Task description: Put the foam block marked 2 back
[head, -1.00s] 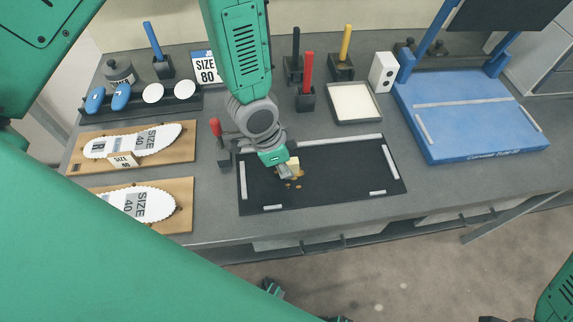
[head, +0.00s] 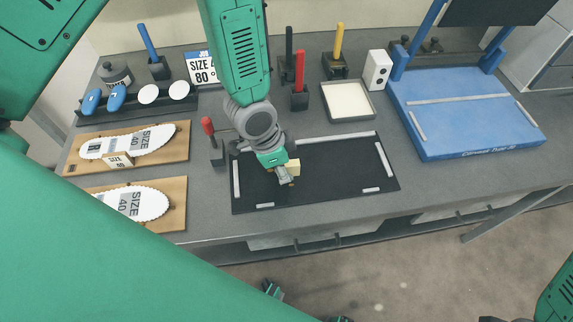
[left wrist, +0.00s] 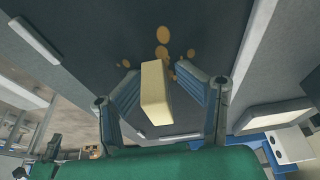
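A cream foam block (head: 293,167) is held in my left gripper (head: 284,174) over the black mat (head: 335,170). In the left wrist view the block (left wrist: 155,92) sits between the two blue-grey fingers of the left gripper (left wrist: 168,88), which close on it from both sides. No number shows on its visible faces, so I cannot confirm the mark 2. Several brown discs (left wrist: 162,50) lie on the mat beyond the block. My right gripper is not clearly in view.
Left of the mat are insole boards (head: 175,142) and a red-handled tool in a holder (head: 217,157). Behind it stand a red-handled tool (head: 299,70), a white-filled tray (head: 348,100) and a white box (head: 377,70). A blue platform (head: 470,125) is at right. The mat's right side is clear.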

